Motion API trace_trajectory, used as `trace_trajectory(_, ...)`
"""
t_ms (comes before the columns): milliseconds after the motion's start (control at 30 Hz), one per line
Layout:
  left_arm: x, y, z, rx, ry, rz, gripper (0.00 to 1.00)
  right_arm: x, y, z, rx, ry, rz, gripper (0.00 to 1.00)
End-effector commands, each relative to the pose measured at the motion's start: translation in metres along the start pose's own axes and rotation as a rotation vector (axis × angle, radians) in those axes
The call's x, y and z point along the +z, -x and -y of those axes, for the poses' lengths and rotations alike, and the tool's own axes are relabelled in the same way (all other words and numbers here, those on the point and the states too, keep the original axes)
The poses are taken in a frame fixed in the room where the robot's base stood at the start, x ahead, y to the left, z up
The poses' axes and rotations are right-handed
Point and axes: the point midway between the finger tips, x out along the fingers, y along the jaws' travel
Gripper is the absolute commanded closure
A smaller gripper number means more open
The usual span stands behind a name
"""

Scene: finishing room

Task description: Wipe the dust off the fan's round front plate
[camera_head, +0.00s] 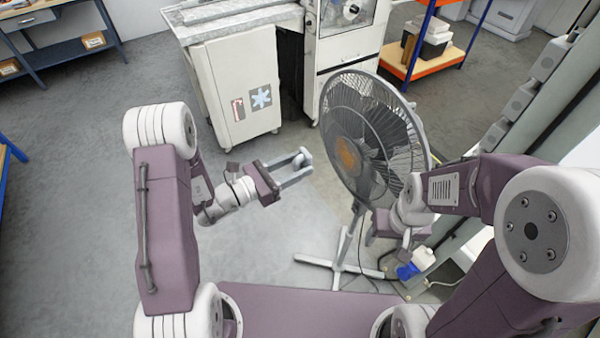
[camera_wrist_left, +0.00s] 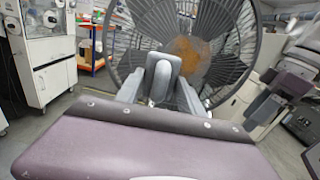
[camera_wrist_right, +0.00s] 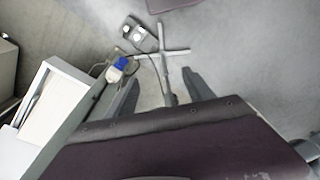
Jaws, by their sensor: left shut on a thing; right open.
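The grey pedestal fan (camera_head: 385,110) stands upright right of centre. Its round front plate (camera_head: 347,153) is orange-brown, as if coated with dust; the plate also shows in the left wrist view (camera_wrist_left: 190,62). My left gripper (camera_head: 303,164) is shut on a small grey rounded thing (camera_wrist_left: 160,75), perhaps a wiping pad. It points at the fan, left of the plate and apart from it in the head view. In the left wrist view the held thing overlaps the plate's left edge. My right gripper (camera_wrist_right: 158,92) is open and empty, pointing down by the fan stand; my arm partly hides it in the head view.
The fan's cross-shaped foot (camera_head: 335,268) spreads on the floor below. A white and blue object (camera_head: 418,262) and cables lie near the right wall. A white cabinet (camera_head: 232,90) stands behind at the left. Shelves (camera_head: 435,45) stand farther back. The floor at left is clear.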

Motion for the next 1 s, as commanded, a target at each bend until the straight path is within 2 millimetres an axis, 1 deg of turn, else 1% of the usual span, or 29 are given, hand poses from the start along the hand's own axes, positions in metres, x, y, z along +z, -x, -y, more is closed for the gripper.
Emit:
trace_trajectory(67, 0.0, -0.002, 0.0, -0.002, 0.0, 0.0, 0.88, 0.0, 0.0, 0.0, 0.0, 0.0, 0.0, 0.39)
trace_trajectory(167, 0.0, -0.01, 0.001, -0.005, -0.001, -0.001, 0.88, 0.0, 0.001, 0.0, 0.0, 0.0, 0.0, 0.39)
trace_trajectory(400, 0.0, -0.04, 0.001, -0.006, -0.001, -0.001, 0.88, 0.0, 0.003, 0.0, 0.0, 0.0, 0.0, 0.39)
trace_trajectory(600, 0.0, -0.057, 0.001, -0.005, 0.0, -0.001, 0.88, 0.0, 0.004, 0.0, 0.0, 0.0, 0.0, 0.39)
trace_trajectory(733, 0.0, -0.06, 0.001, -0.005, 0.0, -0.001, 0.88, 0.0, 0.004, 0.0, 0.0, 0.0, 0.0, 0.39)
trace_trajectory(1000, 0.0, -0.06, 0.001, -0.004, 0.001, -0.001, 0.88, 0.0, 0.004, 0.0, 0.0, 0.0, 0.0, 0.39)
